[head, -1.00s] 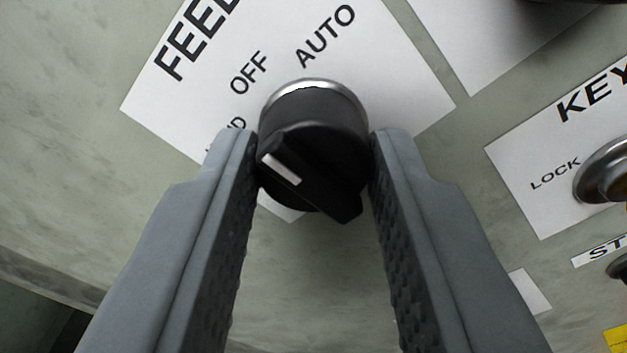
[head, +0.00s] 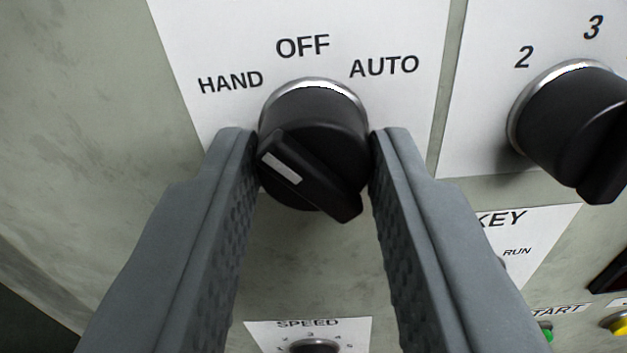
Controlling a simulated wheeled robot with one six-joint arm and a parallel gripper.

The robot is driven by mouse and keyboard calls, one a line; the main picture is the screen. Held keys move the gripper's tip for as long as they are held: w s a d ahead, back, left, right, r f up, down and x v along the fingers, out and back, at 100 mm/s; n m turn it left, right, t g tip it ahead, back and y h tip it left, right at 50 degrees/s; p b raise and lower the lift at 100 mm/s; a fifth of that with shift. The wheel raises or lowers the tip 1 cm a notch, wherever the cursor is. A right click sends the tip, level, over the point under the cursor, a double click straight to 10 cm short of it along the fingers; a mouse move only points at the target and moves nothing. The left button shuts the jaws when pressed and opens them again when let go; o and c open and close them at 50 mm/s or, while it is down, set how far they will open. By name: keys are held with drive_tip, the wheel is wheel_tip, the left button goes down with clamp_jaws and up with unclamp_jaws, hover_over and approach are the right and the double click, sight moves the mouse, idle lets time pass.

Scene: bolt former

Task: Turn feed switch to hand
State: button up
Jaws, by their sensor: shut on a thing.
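The feed switch (head: 315,150) is a round black knob with a silver collar and a bar handle, in the middle of the head view. Its white mark lies at the upper-left end of the bar, pointing toward the HAND side. The labels HAND, OFF and AUTO stand upright in an arc above it on a white plate (head: 215,120). My gripper (head: 314,150) is shut on the knob, one finger on its left side and one on its right. The lower plate edge behind the knob and fingers is hidden.
A second black knob (head: 570,125) with numbers 2 and 3 stands close on the right. Below are a KEY plate (head: 540,230), partly hidden by my right finger, a START label (head: 560,311) with a green button, and a SPEED dial (head: 314,346). The panel at left is bare.

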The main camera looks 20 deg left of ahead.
drive_tip(key=shift+n, duration=0.6)
drive_tip(key=o, duration=1)
drive_tip(key=shift+s, duration=0.1)
drive_tip(key=v, duration=1.7)
drive_tip(key=shift+s+d, duration=0.1)
drive_tip(key=shift+s, duration=0.05)
drive_tip(key=shift+r, duration=0.1)
